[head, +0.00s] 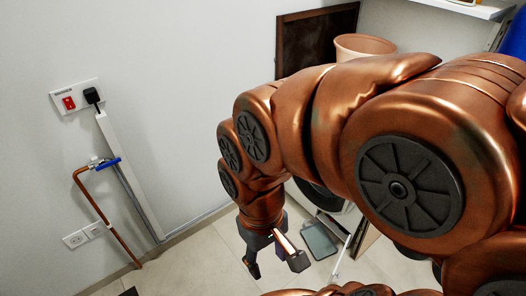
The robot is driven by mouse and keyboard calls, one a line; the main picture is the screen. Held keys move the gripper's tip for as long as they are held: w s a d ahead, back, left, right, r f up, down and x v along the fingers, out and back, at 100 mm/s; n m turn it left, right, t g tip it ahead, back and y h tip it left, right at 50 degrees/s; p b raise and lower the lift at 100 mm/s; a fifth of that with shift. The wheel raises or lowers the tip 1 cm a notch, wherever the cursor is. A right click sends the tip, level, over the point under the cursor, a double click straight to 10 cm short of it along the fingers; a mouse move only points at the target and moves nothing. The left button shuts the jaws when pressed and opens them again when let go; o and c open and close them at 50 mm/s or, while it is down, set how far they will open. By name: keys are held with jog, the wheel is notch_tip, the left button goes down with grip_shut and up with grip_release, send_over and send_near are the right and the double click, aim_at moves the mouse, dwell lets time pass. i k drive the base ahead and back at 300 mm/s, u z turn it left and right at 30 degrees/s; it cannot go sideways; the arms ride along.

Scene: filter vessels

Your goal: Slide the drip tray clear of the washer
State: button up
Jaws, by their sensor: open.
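In the head view, a flat grey tray (319,241), which looks like the drip tray, lies on the tiled floor in front of the washer. The washer (352,222) is white and mostly hidden behind my copper arm; part of its dark round door shows. My gripper (275,268) points down with its two dark fingers apart and nothing seen between them. In the picture it is to the left of the tray and a little lower. Its height above the floor is hard to tell.
A copper pipe (93,203) with a blue-handled valve (108,163) runs down the left wall. A switched socket (77,98) is above it. A thin white rod (341,256) stands right of the tray. A beige pot (362,46) is behind my arm.

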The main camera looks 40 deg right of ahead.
aim_at(321, 244)
jog(key=z, duration=0.85)
jog(key=i, duration=0.2)
jog(key=z, duration=1.05)
